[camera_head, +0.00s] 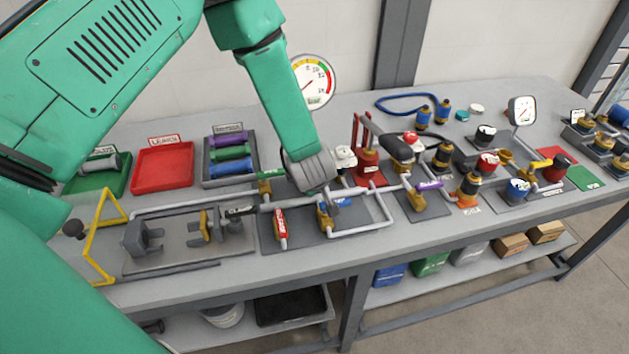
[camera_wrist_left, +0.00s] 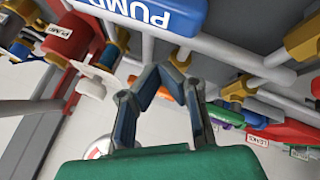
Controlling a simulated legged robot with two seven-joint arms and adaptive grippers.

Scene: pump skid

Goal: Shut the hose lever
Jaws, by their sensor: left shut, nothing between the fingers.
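I cannot tell which handle is the hose lever; no label reading "hose" is legible. Several coloured lever handles sit on the bench pipework in the head view: a red one (camera_head: 281,229), a black one (camera_head: 240,210), a purple one (camera_head: 429,185) and an orange one (camera_head: 467,204). A blue lever shows beside my gripper in the head view (camera_head: 342,203), and a blue part lettered "PUMP" fills the top of the wrist view (camera_wrist_left: 150,14). My left gripper (camera_head: 318,184) is low over the pipework, fingertips together and empty in the wrist view (camera_wrist_left: 165,72). My right gripper is out of view.
Pipes and brass valves crowd the bench around my gripper. A red hand pump (camera_head: 368,165) stands just right of it and a dial gauge (camera_head: 314,82) behind. A red tray (camera_head: 163,166) and a rack (camera_head: 231,182) are at left. The yellow frame (camera_head: 107,240) is near the front edge.

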